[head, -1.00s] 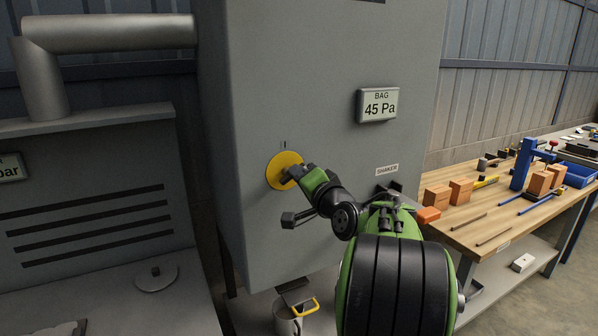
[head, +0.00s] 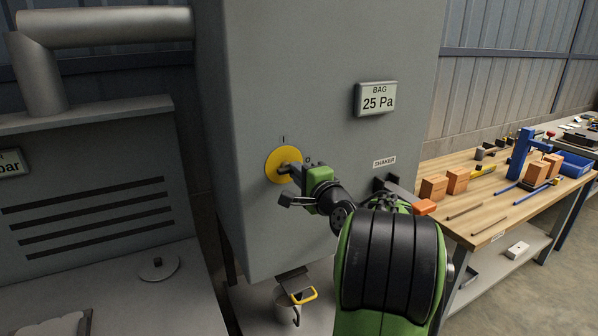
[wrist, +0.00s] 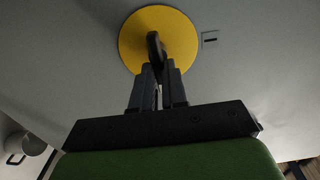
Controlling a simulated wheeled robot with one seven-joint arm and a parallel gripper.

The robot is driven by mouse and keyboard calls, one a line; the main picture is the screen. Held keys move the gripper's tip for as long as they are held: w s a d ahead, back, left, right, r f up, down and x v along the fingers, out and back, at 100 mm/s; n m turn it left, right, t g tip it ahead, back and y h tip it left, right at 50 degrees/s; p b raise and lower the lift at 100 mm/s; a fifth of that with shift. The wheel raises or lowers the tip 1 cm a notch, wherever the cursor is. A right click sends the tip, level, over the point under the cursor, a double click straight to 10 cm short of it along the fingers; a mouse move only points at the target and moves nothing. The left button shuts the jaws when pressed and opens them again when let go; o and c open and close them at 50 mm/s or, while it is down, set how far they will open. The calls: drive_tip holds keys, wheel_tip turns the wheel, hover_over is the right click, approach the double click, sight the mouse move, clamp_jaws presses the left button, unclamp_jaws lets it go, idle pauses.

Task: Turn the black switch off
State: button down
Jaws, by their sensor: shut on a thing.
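The black switch is a dark handle (wrist: 153,46) on a round yellow plate (head: 279,177) on the grey cabinet front. In the head view my gripper (head: 293,168) comes at the plate from the right and partly hides the handle. The handle's exact angle is hard to tell.
A "BAG" display (head: 376,99) reads 25 Pa. A "SHAKER" label (head: 384,162) is at right, with a dark part below it. A workbench (head: 490,215) with bricks and tools is at right.

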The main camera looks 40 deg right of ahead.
idle(0.3)
drive_tip(key=c, duration=1.2)
unclamp_jaws()
drive_tip(key=shift+o, duration=0.2)
drive_tip(key=b+v, duration=0.2)
drive_tip(key=v, duration=1.4)
drive_tip(key=shift+b, duration=0.3)
drive_tip(key=shift+w, duration=0.1)
